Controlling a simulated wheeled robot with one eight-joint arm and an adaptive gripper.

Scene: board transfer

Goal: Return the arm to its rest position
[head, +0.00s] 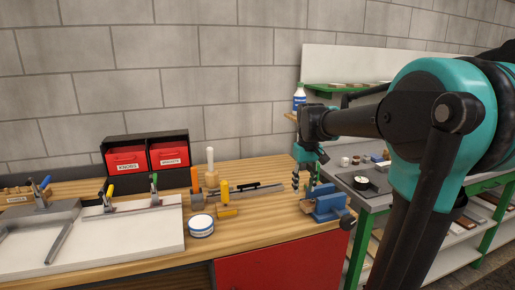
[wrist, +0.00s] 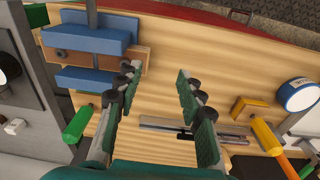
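My gripper (head: 304,181) hangs above the right end of the wooden workbench (head: 268,223), just behind the blue vise (head: 327,203).
A green handle (wrist: 77,123) lies left of the fingers. A white-and-blue tin (head: 201,226), yellow-handled tools (head: 228,212) and red bins (head: 127,159) are on the bench. A white board (head: 100,240) with clamps is at left. A grey table (head: 375,200) and spray bottle (head: 299,97) are at right.

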